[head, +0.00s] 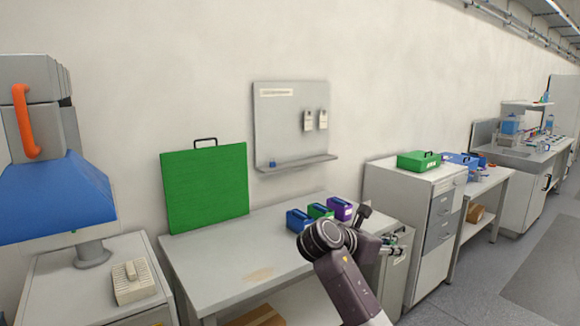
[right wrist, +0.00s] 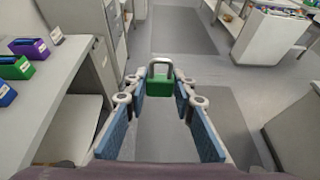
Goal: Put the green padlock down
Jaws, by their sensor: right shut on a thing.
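The green padlock (right wrist: 183,92) shows in the right wrist view, with a grey shackle standing up from its green body. My right gripper (right wrist: 172,88) is shut on it, with the padlock between the far ends of the blue-padded fingers. It is held in the air, with the floor seen behind it. In the head view my right gripper (head: 397,239) is by the right end of the workbench (head: 215,270), in front of a grey cabinet. I cannot make out the padlock there. My left gripper is not in view.
Blue (head: 299,220), green (head: 320,211) and purple (head: 340,209) bins stand at the back of the bench. A green board (head: 205,188) leans on the wall. A green case (head: 418,160) sits on a drawer cabinet. The bench's front left is mostly clear.

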